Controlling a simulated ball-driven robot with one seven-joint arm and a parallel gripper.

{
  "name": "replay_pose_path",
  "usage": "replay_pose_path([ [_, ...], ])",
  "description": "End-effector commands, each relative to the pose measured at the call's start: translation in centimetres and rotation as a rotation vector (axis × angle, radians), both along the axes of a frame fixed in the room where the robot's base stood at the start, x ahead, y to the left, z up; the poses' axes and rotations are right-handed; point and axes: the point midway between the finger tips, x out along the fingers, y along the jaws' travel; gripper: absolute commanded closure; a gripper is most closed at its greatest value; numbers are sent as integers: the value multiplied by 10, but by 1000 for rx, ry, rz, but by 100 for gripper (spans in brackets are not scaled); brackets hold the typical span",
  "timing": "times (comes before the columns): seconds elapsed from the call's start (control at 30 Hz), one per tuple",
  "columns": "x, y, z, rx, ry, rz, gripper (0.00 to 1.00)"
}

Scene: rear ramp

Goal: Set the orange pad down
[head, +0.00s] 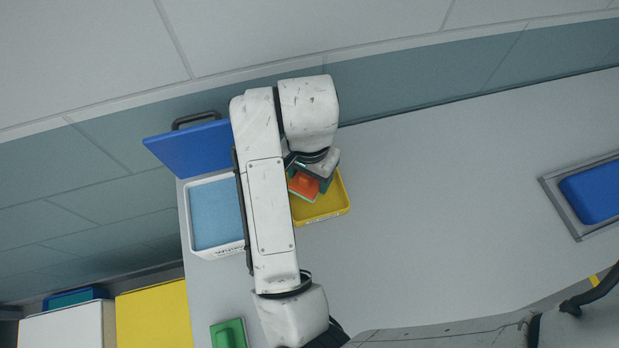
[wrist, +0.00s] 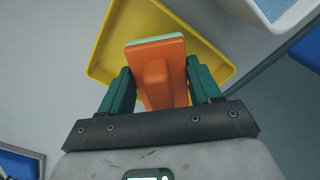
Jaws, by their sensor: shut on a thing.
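The orange pad (head: 303,187) has an orange body with a raised grip and a pale green layer at its edge. My gripper (wrist: 158,90) is shut on the pad's grip, with a green finger on each side, in the wrist view. The pad (wrist: 158,60) is over the yellow tray (wrist: 103,70) there. In the head view the yellow tray (head: 334,203) lies on the counter, partly hidden by my arm, with the pad over its left part. I cannot tell whether the pad touches the tray floor.
A white tray with a light blue lining (head: 215,213) stands left of my arm, with a blue lid (head: 190,148) behind it. A green block (head: 228,334) lies at the counter's front left. A blue inset basin (head: 595,192) is at far right. The counter (head: 440,190) between is clear.

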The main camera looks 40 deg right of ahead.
Motion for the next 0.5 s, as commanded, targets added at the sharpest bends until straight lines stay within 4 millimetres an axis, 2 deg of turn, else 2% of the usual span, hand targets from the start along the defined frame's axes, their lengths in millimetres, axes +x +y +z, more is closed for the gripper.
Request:
replay_pose_path([
  [0.17, -1, 0, -24, 1, 3, 2, 66],
  [0.5, -1, 0, -28, 1, 0, 0, 66],
])
